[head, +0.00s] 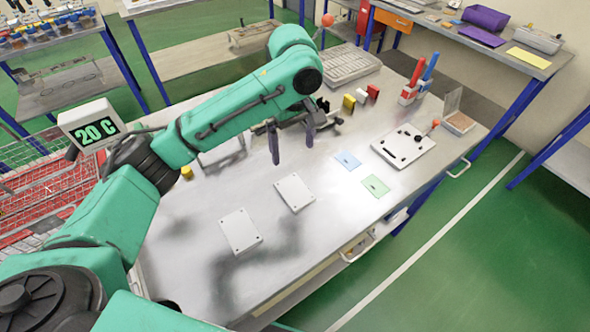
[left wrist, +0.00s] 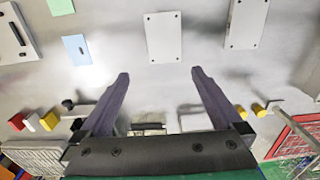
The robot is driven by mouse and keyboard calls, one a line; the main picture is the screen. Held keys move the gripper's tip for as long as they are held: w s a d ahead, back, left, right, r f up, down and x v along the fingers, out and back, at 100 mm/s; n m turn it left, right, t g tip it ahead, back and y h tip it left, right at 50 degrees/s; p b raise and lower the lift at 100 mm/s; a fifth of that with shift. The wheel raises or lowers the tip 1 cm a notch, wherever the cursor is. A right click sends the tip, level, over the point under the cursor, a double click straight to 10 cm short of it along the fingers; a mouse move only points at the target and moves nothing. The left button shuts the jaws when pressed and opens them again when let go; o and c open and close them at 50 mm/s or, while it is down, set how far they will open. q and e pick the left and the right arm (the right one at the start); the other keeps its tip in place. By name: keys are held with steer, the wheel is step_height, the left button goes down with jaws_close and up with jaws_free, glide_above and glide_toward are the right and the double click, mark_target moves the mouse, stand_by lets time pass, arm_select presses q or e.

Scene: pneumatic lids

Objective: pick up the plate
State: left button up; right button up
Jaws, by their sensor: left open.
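Two light grey plates with small corner holes lie flat on the metal table. The nearer-to-gripper plate (head: 294,193) is at the table's middle; it also shows in the left wrist view (left wrist: 163,37), just ahead of the fingertips. The other plate (head: 240,231) lies to its lower left and is at the upper right in the left wrist view (left wrist: 245,23). My left gripper (head: 292,143) is open and empty, above the table and behind the first plate in the head view. Its two dark fingers (left wrist: 160,75) are spread wide with nothing between them. My right gripper is not in view.
A blue card (head: 347,160) and a green card (head: 376,186) lie right of the plates. Beyond them is a white plate with dark slots and an orange-tipped lever (head: 403,148). Small coloured blocks (head: 361,95) stand behind. The table's (head: 330,228) front is mostly clear.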

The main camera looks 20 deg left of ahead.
arm_select(q)
steer(key=p, duration=0.1)
glide_toward(295, 190)
steer(key=shift+s+f, duration=0.45)
steer(key=shift+s, duration=0.25)
steer(key=f, duration=0.2)
steer(key=shift+w+a+f, duration=0.25)
steer(key=shift+w+f, duration=0.05)
steer(key=shift+w, duration=0.1)
step_height(295, 190, down, 4)
steer(key=shift+w+d+f+p, duration=0.15)
steer(key=shift+f+p, duration=0.1)
steer(key=shift+p, duration=0.6)
steer(key=shift+f, duration=0.15)
steer(key=shift+c, duration=0.6)
steer(key=c, duration=1.3)
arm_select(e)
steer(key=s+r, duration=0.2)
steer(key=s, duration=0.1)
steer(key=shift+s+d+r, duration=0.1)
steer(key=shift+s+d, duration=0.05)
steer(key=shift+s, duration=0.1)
